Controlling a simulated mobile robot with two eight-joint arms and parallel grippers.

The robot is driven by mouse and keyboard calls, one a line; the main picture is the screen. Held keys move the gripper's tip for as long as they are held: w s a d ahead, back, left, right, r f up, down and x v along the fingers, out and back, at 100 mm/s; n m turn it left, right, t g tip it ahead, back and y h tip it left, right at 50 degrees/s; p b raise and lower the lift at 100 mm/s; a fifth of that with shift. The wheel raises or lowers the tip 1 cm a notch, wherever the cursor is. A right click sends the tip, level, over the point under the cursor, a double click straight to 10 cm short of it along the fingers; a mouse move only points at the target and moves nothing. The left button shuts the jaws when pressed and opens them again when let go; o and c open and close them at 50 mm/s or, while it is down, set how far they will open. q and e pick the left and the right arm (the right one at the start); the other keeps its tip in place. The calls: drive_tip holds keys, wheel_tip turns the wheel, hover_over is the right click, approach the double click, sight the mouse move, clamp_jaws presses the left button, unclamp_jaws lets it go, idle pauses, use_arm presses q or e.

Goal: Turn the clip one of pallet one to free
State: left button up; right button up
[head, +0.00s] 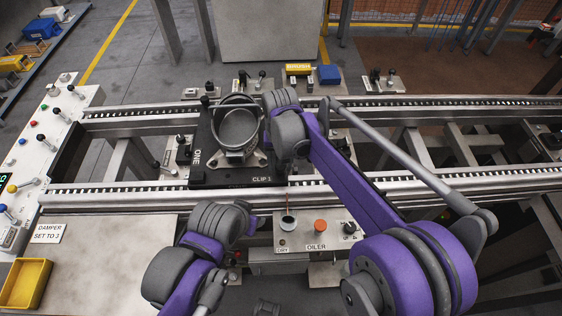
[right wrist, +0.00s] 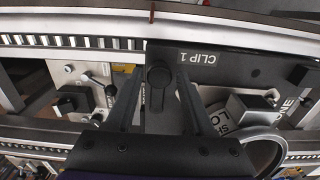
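Pallet one (head: 199,140) is a black plate marked ONE and CLIP 1, lying on the conveyor rails with a round dark compressor housing (head: 238,127) on it. In the right wrist view, clip one (right wrist: 159,76) is a dark round knob with a short lever, at the pallet's edge beside the CLIP 1 label. My right gripper (right wrist: 160,84) is open, one finger on each side of the clip. I cannot tell whether the fingers touch it. In the head view my right wrist hides the clip. My left arm is at the bottom; its gripper does not show.
The oiler box (head: 320,228) with an orange button stands in front of the near rail. A control panel (head: 38,150) is at the left, with a yellow bin (head: 25,284) below it. A brush holder (head: 299,69) and blue block (head: 329,75) stand behind the far rail.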

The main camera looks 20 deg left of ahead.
drive_tip(key=shift+o, duration=0.7)
wheel_tip(320, 180, up, 11)
idle(0.5)
